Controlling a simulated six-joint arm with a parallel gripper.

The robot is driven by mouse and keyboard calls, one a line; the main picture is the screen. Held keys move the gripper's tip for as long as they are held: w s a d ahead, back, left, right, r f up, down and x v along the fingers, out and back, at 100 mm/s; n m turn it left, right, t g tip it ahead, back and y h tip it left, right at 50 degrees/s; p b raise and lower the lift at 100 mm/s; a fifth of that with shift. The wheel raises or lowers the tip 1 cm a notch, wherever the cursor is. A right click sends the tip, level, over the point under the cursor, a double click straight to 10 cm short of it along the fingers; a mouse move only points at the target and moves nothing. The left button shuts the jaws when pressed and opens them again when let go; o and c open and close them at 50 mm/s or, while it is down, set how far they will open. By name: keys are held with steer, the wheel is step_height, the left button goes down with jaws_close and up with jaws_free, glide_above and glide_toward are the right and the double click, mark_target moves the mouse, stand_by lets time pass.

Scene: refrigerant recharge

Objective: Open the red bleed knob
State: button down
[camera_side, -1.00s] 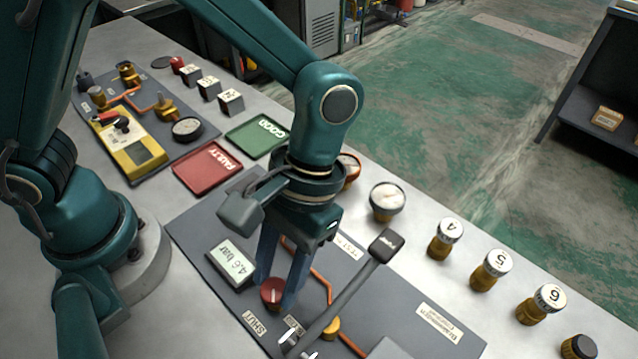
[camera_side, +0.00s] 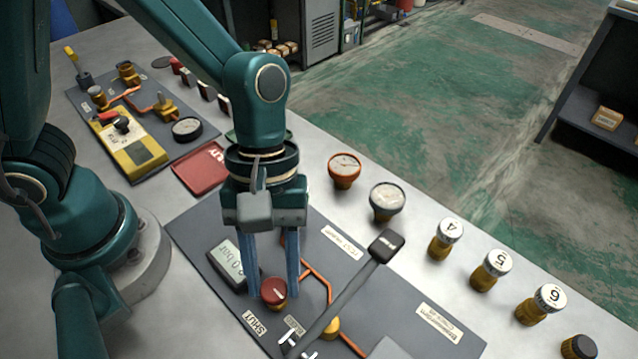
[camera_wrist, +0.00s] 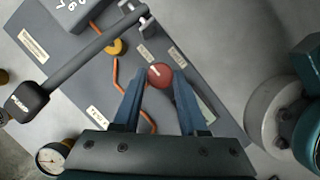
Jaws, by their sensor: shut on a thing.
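The red bleed knob (camera_side: 272,288) sits on the grey panel (camera_side: 330,262), with a label reading SHUT (camera_side: 255,324) in front of it. My gripper (camera_side: 274,296) points down with its two blue fingers on either side of the knob, shut on it. The knob's white mark is slanted. The knob also shows between the fingertips in the wrist view (camera_wrist: 159,75). The bar display (camera_side: 228,262) beside it is partly hidden by a finger; what shows ends in "0 bar".
A long black-ended pump lever (camera_side: 345,295) slants close to the right of my gripper. Gauges (camera_side: 387,200) and numbered brass caps (camera_side: 491,268) stand to the right. A red tray (camera_side: 200,170) and a yellow meter (camera_side: 130,145) lie at the left.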

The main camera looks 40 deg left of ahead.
stand_by(0.3)
steer(key=shift+c, duration=2.2)
jaws_free()
steer(key=shift+r, duration=0.1)
steer(key=shift+v, duration=2.5)
steer(key=shift+w+a, duration=0.1)
